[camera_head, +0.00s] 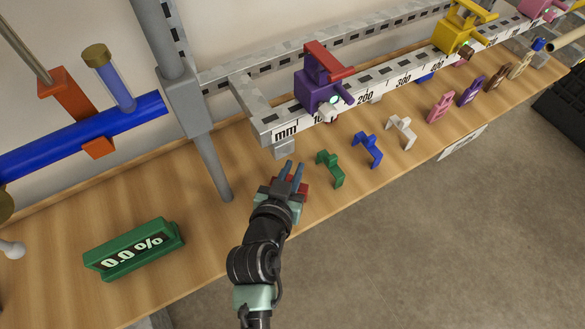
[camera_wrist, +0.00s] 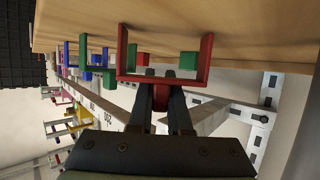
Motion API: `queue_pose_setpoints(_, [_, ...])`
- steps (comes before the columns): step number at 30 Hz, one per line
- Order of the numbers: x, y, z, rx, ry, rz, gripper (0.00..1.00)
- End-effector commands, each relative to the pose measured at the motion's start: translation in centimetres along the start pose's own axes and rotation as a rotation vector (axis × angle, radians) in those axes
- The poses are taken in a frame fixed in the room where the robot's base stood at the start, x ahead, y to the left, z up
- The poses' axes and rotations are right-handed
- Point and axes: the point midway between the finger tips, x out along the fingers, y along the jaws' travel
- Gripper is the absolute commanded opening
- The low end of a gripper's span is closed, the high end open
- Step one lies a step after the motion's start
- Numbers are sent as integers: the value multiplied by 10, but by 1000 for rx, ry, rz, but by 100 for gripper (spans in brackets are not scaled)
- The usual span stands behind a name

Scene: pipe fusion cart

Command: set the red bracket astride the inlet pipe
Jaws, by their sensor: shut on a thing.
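My gripper (camera_head: 290,174) is low over the front part of the wooden bench. It is shut on the red bracket (camera_head: 303,189), which is mostly hidden by my gripper in the head view. In the wrist view the bracket (camera_wrist: 207,62) is a wide U with two tall arms, and my gripper (camera_wrist: 159,78) holds it at the middle of its crossbar. I cannot tell whether it touches the bench. A thick blue pipe (camera_head: 52,143) runs along the left in the head view, with an orange fitting around it. No label marks it as the inlet pipe.
A grey post (camera_head: 208,165) stands between my gripper and the blue pipe. A ruled rail (camera_head: 385,82) with purple and yellow carriages runs behind. Green (camera_head: 331,167), blue (camera_head: 368,149) and white (camera_head: 402,131) brackets stand to the right. A green 0.0 % display (camera_head: 135,249) sits front left.

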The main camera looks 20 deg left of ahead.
Motion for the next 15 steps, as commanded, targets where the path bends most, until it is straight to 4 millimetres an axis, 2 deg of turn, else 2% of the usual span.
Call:
queue_pose_setpoints(1, [1,0,4,0,0,0,0])
queue_pose_setpoints(2, [1,0,2,0,0,0,22])
queue_pose_setpoints(6, [0,0,2,-1,0,0,46])
queue_pose_setpoints(15, [0,0,0,0,0,0,46])
